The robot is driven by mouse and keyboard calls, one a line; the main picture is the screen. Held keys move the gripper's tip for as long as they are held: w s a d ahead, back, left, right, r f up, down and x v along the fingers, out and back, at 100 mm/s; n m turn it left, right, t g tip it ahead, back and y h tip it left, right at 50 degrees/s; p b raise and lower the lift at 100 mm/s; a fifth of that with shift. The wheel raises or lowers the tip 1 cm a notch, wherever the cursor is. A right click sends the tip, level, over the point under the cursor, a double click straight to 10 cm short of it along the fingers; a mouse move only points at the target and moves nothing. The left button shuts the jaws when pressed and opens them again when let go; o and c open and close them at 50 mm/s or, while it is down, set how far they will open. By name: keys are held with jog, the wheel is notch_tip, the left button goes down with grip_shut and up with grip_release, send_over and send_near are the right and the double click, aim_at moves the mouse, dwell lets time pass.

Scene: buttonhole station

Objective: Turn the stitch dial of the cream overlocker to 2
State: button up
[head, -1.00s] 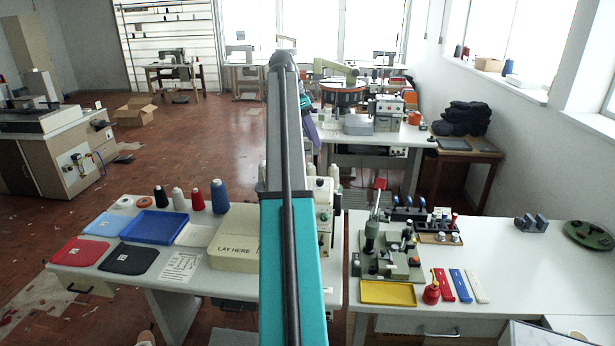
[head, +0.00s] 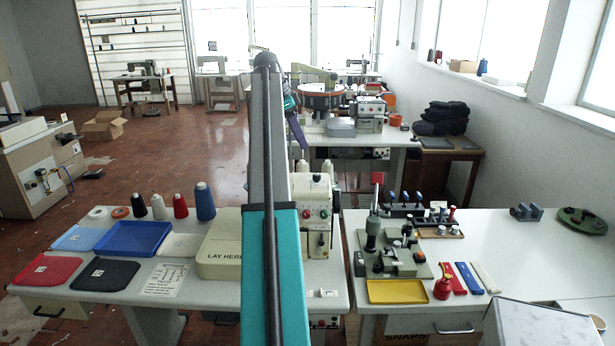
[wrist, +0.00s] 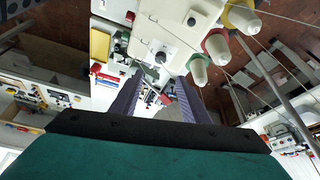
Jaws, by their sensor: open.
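The cream overlocker (head: 318,207) stands on the white table just right of my arm in the head view, its left part hidden by the arm. Its front shows red knobs, a green one and a few dark round parts. I cannot tell which is the stitch dial or read its setting. In the wrist view the overlocker (wrist: 172,32) is seen from close above, with dark round knobs on its cream body. My gripper (wrist: 158,98) is open and empty, its two purple-grey fingers apart and pointing towards the machine. In the head view it is mostly hidden behind my arm.
Thread cones (wrist: 216,45) stand close to the gripper's right. A cream box (head: 221,258) marked "LAY HERE" sits left of the overlocker. A blue tray (head: 132,239) lies left.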

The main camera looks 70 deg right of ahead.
jog(key=shift+w+f, duration=0.1)
jog(key=shift+w, duration=0.05)
send_near(316, 175)
jog(key=x, duration=0.8)
jog(key=shift+d, duration=0.1)
dwell(0.6)
grip_shut()
jog(key=c, duration=1.1)
grip_release()
